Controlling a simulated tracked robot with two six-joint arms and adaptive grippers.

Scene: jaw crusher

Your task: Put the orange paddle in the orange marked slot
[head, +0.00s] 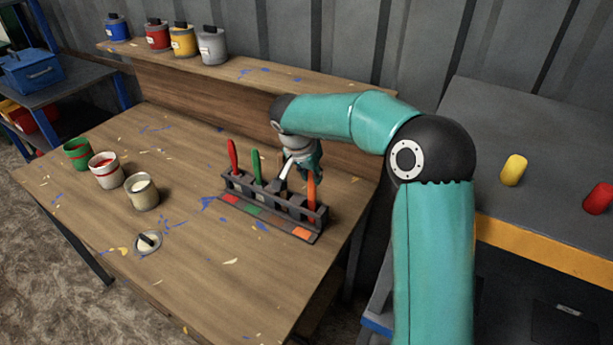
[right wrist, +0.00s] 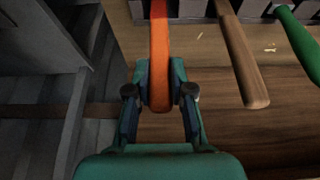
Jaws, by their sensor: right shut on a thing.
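The orange paddle (head: 311,190) stands about upright at the right end of the dark slotted rack (head: 235,186), and its handle shows in the right wrist view (right wrist: 160,50). My right gripper (right wrist: 162,88) is shut on that handle; in the head view the gripper (head: 312,160) is above the rack's right end, partly behind its own wrist. The orange mark (head: 302,233) is on the rack's front base at the right end, in line with the paddle. I cannot tell how deep the paddle's lower end sits in the slot. My left gripper is not in view.
A red paddle (head: 233,156) and a green paddle (head: 256,167) stand in the rack, and a brown paddle (right wrist: 243,60) is close beside the orange one. Open paint cans (head: 142,191) are at the left. The table front is mostly clear.

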